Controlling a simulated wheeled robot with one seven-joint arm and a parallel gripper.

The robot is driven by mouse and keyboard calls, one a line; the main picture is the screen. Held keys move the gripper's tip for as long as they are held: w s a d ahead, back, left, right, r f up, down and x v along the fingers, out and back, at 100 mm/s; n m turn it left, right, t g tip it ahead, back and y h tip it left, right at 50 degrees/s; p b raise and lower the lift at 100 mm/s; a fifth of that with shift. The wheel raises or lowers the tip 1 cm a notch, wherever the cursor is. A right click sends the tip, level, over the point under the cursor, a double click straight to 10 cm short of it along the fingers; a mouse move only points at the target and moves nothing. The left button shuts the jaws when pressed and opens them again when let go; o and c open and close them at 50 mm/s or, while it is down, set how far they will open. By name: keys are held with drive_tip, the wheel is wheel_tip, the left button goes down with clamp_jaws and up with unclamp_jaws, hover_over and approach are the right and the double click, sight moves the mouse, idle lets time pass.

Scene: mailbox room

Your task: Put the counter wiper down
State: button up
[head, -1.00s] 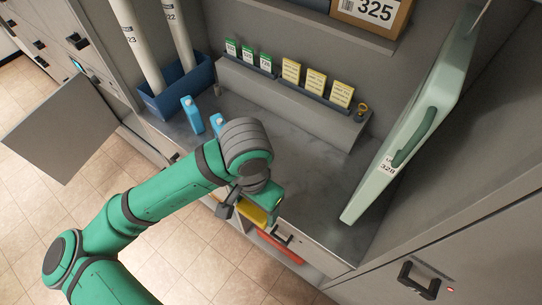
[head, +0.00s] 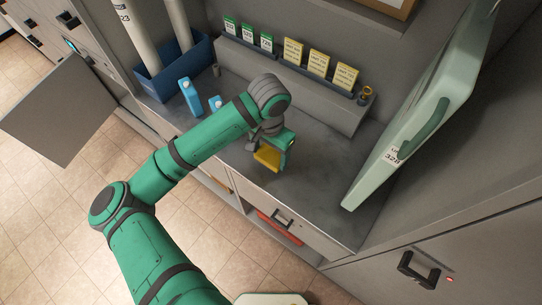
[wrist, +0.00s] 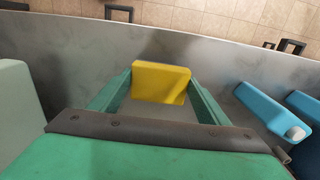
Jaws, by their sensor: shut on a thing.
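The counter wiper is a yellow block (head: 267,159); it also shows in the wrist view (wrist: 160,82). My gripper (head: 272,154) is shut on it, with one green finger on each side of it in the wrist view (wrist: 160,92). My gripper is over the front part of the grey counter (head: 320,190). Whether the wiper's underside touches the counter cannot be told.
A raised shelf with green and yellow cards (head: 319,63) runs along the back. A pale green case (head: 410,130) leans at the right. An open door (head: 58,108) juts out left.

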sight(271, 158)
drive_tip(key=shift+w+d+f, duration=0.2)
drive_tip(key=shift+w+f, duration=0.35)
drive_tip(key=shift+f, duration=0.15)
drive_tip(key=shift+w+f, duration=0.15)
drive_tip(key=shift+f, duration=1.5)
drive_tip(key=shift+f, duration=0.15)
drive_tip(key=o, duration=0.9)
wheel_tip(271, 158, up, 12)
drive_tip(key=shift+r, duration=0.2)
drive_tip(key=shift+a, duration=0.1)
